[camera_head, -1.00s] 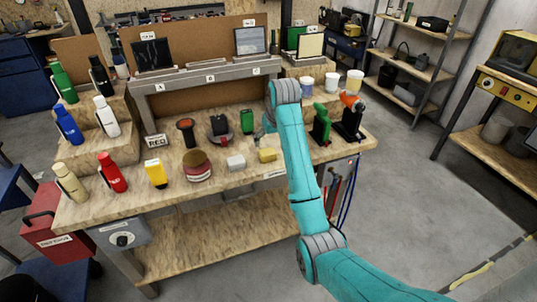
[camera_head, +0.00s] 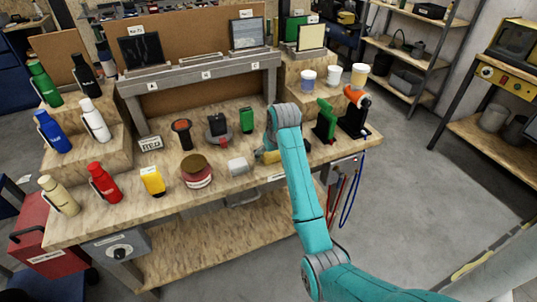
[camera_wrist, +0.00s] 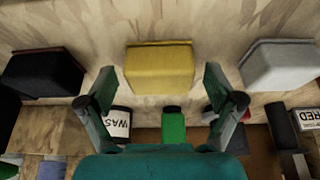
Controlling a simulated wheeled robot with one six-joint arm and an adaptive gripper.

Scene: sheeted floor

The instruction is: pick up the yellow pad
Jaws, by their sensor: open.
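The yellow pad (camera_wrist: 160,68) is a block lying on the wooden bench top. In the wrist view it sits at upper middle, between and just beyond my gripper's two fingertips. My gripper (camera_wrist: 158,78) is open and empty, one finger toward each side of the pad. In the head view the yellow pad (camera_head: 270,157) is near the bench's front edge, right of a white block, and partly hidden by my arm. My gripper is mostly hidden there behind my wrist. I cannot tell its exact height above the bench.
A white block (camera_wrist: 279,66) and a black block (camera_wrist: 43,73) flank the pad with gaps between.

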